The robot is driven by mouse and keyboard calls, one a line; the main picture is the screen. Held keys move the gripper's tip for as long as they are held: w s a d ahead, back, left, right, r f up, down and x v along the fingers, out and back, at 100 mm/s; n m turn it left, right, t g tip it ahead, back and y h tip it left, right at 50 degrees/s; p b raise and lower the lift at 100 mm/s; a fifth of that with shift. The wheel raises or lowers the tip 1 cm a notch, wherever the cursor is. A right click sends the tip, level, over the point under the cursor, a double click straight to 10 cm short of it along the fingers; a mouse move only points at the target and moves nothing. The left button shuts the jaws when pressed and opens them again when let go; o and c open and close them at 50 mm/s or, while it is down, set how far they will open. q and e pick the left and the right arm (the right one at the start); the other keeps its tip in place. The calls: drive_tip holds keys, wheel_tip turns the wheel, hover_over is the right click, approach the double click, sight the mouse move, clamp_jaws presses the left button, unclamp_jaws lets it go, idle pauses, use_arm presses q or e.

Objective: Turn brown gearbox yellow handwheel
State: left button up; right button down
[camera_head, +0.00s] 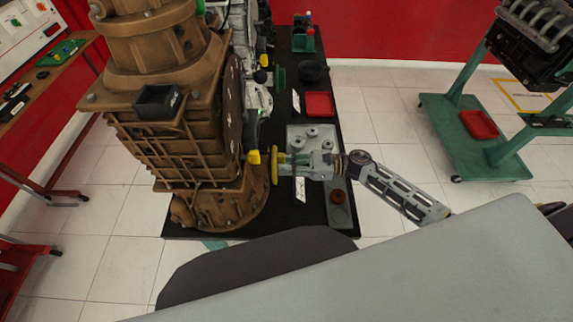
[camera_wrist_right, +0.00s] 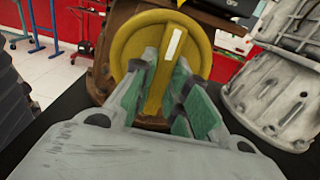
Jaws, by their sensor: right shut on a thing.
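The brown gearbox (camera_head: 165,110) stands upright on the black table at the left of the head view. Its yellow handwheel (camera_head: 274,165) sits on the gearbox's right side, seen edge-on. In the right wrist view the handwheel (camera_wrist_right: 135,58) faces me as a yellow disc with a raised bar and a white mark, tilted slightly right of upright. My right gripper (camera_head: 284,164) reaches in from the right. Its green-padded fingers (camera_wrist_right: 160,95) are shut on the handwheel's bar, one on each side. The lower part of the wheel is partly hidden by the fingers. My left gripper is not in view.
On the black table (camera_head: 352,145) are a grey tray with round parts (camera_head: 312,134), a red tray (camera_head: 320,104) and a green holder (camera_head: 303,38). A grey metal housing (camera_wrist_right: 280,100) is close right of the handwheel. A green trolley (camera_head: 475,160) stands farther right.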

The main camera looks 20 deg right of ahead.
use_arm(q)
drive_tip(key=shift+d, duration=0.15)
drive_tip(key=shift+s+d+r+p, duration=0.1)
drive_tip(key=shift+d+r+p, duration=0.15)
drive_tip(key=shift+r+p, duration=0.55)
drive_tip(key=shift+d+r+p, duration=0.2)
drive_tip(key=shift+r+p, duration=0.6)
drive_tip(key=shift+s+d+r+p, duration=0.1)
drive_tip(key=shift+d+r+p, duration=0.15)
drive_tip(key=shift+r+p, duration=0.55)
use_arm(e)
drive_tip(key=shift+s+r+m, duration=0.1)
drive_tip(key=shift+m, duration=5.1)
drive_tip(key=shift+r+m, duration=0.1)
drive_tip(key=shift+m, duration=5.1)
